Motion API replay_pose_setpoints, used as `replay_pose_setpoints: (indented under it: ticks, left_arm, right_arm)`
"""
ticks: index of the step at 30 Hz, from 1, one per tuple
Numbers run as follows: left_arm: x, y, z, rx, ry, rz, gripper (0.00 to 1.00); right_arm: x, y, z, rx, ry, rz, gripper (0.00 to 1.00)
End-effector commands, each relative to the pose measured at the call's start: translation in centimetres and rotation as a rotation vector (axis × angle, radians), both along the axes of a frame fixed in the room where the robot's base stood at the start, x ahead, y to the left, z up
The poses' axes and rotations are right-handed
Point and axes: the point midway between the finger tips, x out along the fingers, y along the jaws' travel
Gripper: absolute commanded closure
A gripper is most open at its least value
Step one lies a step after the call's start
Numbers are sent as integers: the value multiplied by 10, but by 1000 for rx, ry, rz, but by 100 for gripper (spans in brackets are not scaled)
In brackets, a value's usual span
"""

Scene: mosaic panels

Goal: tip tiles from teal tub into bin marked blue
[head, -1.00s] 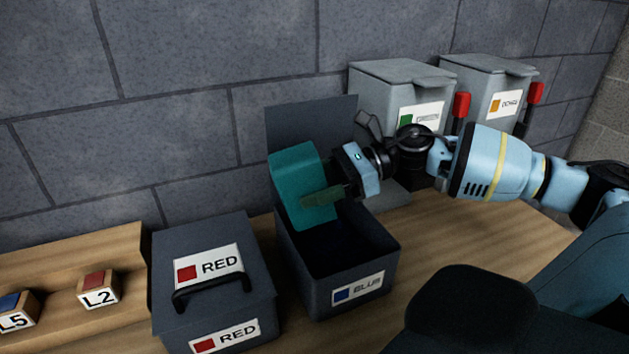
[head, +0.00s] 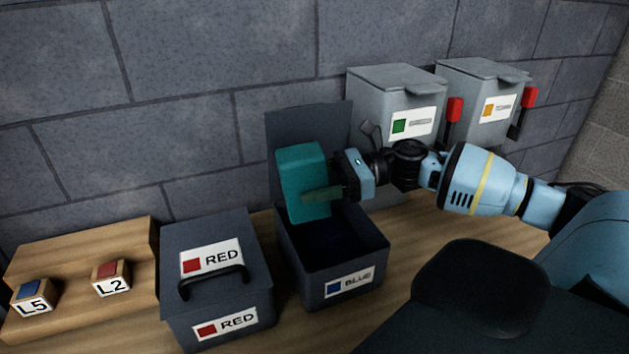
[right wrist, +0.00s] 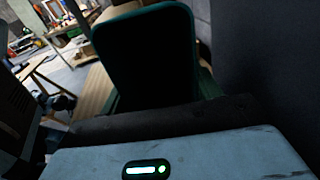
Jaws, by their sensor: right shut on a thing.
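The teal tub (head: 303,172) is tipped on its side above the bin marked blue (head: 318,285), with its base toward the upper left. My right gripper (head: 325,192) is shut on the tub and holds it over the bin's opening. The bin's lid (head: 310,122) stands open at the back. The bin's inside is dark, and I cannot make out any tiles in it. In the right wrist view the tub (right wrist: 145,58) is a dark teal shape ahead of the gripper; its inside is hidden. My left gripper is not in view.
A closed bin marked red (head: 213,285) stands left of the blue bin. Two blocks, L5 (head: 32,297) and L2 (head: 111,279), sit on a wooden rack at left. Two grey lidded dispensers with red handles (head: 395,105) stand behind my right arm. A stone wall is close behind.

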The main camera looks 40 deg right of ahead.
Motion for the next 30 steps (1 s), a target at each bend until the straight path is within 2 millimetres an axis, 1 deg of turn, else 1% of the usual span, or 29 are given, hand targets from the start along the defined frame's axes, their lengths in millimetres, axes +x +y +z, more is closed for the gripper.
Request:
replay_pose_setpoints:
  ticks: [1, 5, 14, 18, 24, 30]
  left_arm:
    - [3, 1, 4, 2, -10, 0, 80]
    - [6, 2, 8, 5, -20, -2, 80]
    - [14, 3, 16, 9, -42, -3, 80]
    - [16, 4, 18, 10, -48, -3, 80]
    - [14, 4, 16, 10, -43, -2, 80]
    - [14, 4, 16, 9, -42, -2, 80]
  right_arm:
    - [-1, -1, 4, 11, -9, -1, 82]
    - [-2, -2, 6, 34, -23, -2, 82]
    - [-6, -9, 6, 132, -75, -2, 82]
    - [-8, -14, 6, 209, -114, -3, 82]
    - [-11, -20, 6, 285, -155, -2, 82]
    - [-13, -23, 7, 317, -175, -1, 82]
